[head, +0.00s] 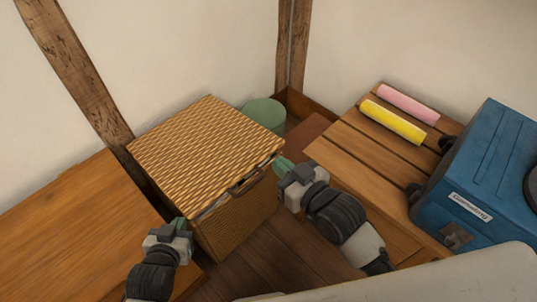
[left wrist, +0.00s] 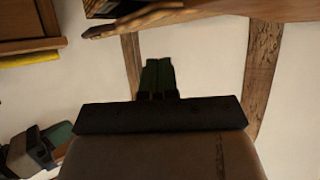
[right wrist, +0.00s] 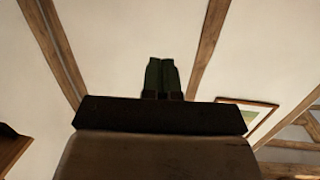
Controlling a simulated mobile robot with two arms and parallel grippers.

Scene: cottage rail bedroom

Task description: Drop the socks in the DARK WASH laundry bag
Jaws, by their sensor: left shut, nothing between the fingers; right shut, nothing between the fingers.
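I see no socks and no bag marked DARK WASH in any view. A wicker hamper (head: 205,145) with a woven lid stands between my grippers in the head view; the lid looks closed or nearly so, and a pale edge shows under it. My left gripper (head: 182,224) is shut and empty at the hamper's near left corner; its green fingers also show together in the left wrist view (left wrist: 158,78). My right gripper (head: 284,164) is shut and empty by the hamper's right side, near its handle; its fingers are together in the right wrist view (right wrist: 162,76).
A slatted wooden bench (head: 350,153) on the right bears a pink roll (head: 408,103), a yellow roll (head: 392,121) and a blue labelled case (head: 480,180). A green round container (head: 265,114) stands behind the hamper. A wooden surface (head: 75,235) lies at left.

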